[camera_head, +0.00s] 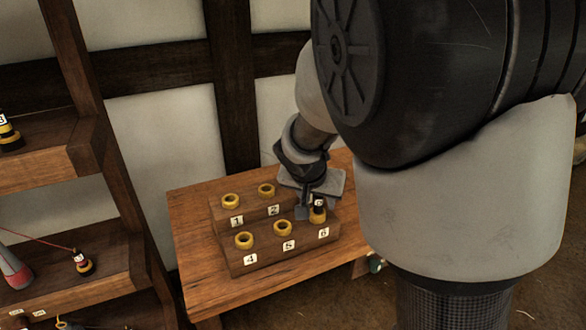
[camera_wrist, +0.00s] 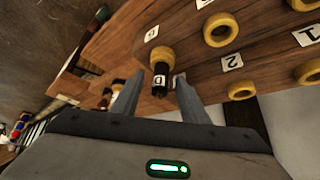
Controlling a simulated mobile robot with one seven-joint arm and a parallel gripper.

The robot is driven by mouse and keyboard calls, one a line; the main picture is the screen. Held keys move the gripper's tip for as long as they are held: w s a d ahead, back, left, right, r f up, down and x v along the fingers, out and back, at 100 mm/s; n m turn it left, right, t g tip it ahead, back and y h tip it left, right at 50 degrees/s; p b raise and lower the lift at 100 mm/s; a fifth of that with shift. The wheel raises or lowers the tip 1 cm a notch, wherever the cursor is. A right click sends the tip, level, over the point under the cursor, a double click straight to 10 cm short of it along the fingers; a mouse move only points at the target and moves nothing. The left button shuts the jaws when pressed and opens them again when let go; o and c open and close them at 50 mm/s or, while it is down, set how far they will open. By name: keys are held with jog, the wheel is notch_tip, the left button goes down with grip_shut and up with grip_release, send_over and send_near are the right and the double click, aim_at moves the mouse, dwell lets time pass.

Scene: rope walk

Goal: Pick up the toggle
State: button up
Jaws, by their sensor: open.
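A small black piece with a white tag and a yellow base, which I take as the toggle (camera_head: 319,206), stands upright in the holder place marked 6 on the stepped wooden block (camera_head: 258,264). In the wrist view the toggle (camera_wrist: 161,74) shows just beyond and between my fingertips. My gripper (camera_wrist: 157,86) is open, with a grey finger on either side of the toggle's line and nothing held. In the head view my gripper (camera_head: 308,208) is close beside the toggle, pointing down. My arm hides part of the block's back right.
The block's other visible yellow rings (camera_head: 244,240) look empty. The block stands on a wooden table (camera_head: 193,235) against a timbered wall. The table's front left is clear.

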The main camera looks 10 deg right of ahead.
jog(key=shift+w+d+f, duration=0.1)
jog(key=shift+w+f, duration=0.2)
jog(key=shift+f, duration=0.2)
jog(key=c, duration=1)
jog(key=shift+o, duration=0.2)
jog(key=shift+r, duration=0.15)
